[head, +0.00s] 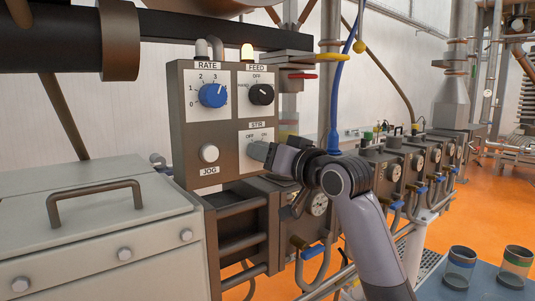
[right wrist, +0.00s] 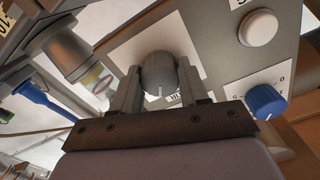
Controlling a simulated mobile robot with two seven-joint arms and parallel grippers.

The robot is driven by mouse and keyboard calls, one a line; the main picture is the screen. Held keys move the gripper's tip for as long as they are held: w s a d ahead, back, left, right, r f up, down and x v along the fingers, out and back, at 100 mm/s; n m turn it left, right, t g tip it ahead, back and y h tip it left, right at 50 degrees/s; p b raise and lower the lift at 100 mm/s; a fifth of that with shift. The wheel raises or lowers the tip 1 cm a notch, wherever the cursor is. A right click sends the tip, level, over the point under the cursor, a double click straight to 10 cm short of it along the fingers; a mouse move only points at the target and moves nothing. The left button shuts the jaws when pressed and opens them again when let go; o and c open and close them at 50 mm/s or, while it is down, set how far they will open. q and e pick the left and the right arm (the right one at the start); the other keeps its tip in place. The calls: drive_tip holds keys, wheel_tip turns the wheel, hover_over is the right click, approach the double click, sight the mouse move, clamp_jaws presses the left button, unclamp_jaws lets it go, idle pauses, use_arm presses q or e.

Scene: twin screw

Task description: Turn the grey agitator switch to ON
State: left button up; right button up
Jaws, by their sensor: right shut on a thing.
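The grey agitator switch (right wrist: 158,72) is a round knob under the STIR label (head: 258,125) on the control panel. A white mark on the knob points toward the bottom of that view, on the STIR label's side. I cannot tell which the mark meets. My left gripper is not in view.
The panel also carries a blue RATE knob (head: 213,95), a black FEED knob (head: 261,94) and a white JOG button (head: 209,153). An amber lamp (head: 247,51) glows on top. A grey cabinet (head: 90,235) stands left. Gauges and valves stand right.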

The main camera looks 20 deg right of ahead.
drive_tip(key=o, duration=1.1)
drive_tip(key=shift+f, duration=0.15)
drive_tip(key=shift+c, duration=0.2)
drive_tip(key=shift+s, duration=0.1)
drive_tip(key=b+v, duration=0.1)
drive_tip(key=v, duration=0.6)
drive_tip(key=shift+b, duration=0.35)
